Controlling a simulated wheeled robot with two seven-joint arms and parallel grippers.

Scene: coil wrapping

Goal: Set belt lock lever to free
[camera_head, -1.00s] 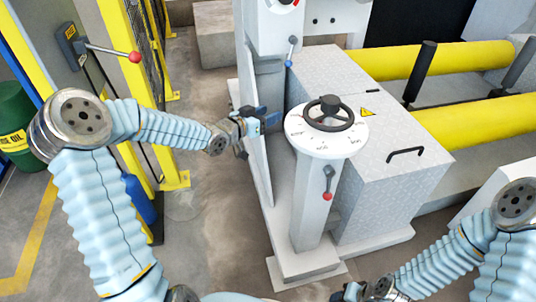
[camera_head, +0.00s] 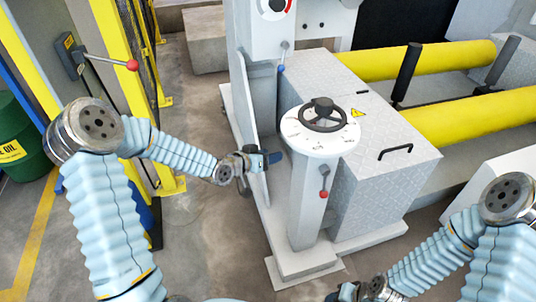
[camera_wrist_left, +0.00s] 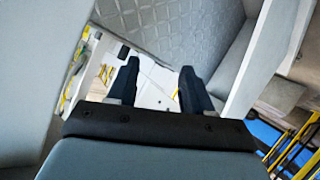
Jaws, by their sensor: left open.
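Three levers show, and I cannot tell which is the belt lock lever. A blue-tipped lever (camera_head: 282,58) hangs down on the machine's grey column. A red-tipped lever (camera_head: 324,182) hangs down on the front of the white pedestal (camera_head: 305,215). A third lever with a red ball (camera_head: 110,62) sticks out to the right from a grey box on the left post. My left gripper (camera_head: 274,157) is left of the pedestal, below the blue-tipped lever in the picture. Its fingers (camera_wrist_left: 158,84) are apart and empty. My right gripper (camera_head: 345,291) is partly visible at the bottom edge.
A black handwheel (camera_head: 323,114) sits on the pedestal's dial. A thin upright grey panel (camera_head: 253,125) stands close by my left gripper. A patterned metal box (camera_head: 385,190) stands behind the pedestal. Yellow rollers (camera_head: 470,118) lie at the right.

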